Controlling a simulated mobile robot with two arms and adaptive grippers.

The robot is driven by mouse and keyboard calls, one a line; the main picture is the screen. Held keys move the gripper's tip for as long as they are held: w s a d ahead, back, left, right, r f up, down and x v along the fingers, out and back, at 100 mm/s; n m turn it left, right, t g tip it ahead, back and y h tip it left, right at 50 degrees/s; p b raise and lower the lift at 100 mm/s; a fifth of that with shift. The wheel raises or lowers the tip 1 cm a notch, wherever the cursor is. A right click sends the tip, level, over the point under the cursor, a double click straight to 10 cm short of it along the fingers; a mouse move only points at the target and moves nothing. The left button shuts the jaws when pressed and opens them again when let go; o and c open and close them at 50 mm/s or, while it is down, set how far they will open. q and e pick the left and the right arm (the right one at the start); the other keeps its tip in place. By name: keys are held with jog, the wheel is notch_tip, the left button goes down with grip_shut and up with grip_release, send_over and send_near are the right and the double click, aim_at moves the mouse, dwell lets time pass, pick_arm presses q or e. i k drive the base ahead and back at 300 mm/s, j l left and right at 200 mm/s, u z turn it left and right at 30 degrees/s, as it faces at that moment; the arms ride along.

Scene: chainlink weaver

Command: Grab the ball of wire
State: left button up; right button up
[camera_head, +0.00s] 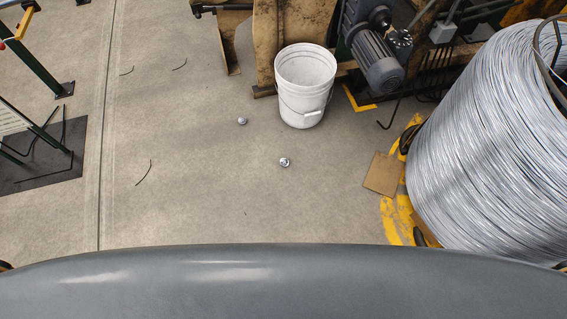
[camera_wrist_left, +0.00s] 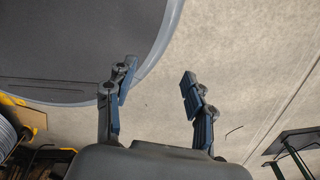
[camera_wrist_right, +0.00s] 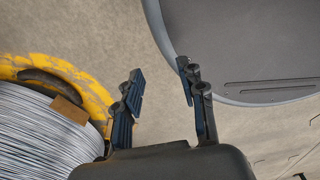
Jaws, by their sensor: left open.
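Two small silvery balls of wire lie on the concrete floor in the head view. One ball (camera_head: 285,162) is in front of the white bucket, and the other ball (camera_head: 242,121) is to the left of the bucket. My left gripper (camera_wrist_left: 156,82) is open and empty in the left wrist view, above bare floor and the edge of my base. My right gripper (camera_wrist_right: 160,75) has its fingers apart with nothing between them in the right wrist view. Neither gripper shows in the head view, and neither wrist view shows a ball.
A white bucket (camera_head: 304,88) stands near machinery with a motor (camera_head: 378,62). A large wire coil (camera_head: 490,140) on a yellow base (camera_head: 392,222) fills the right. A cardboard piece (camera_head: 383,174) lies beside it. Thin wire scraps (camera_head: 144,173) lie left. The middle floor is mostly clear.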

aim_at(282, 162)
jog(key=i+j, duration=0.3)
jog(key=i, duration=0.2)
jog(key=i+j+z, duration=0.1)
jog(key=i+j, duration=0.15)
jog(key=i, duration=0.2)
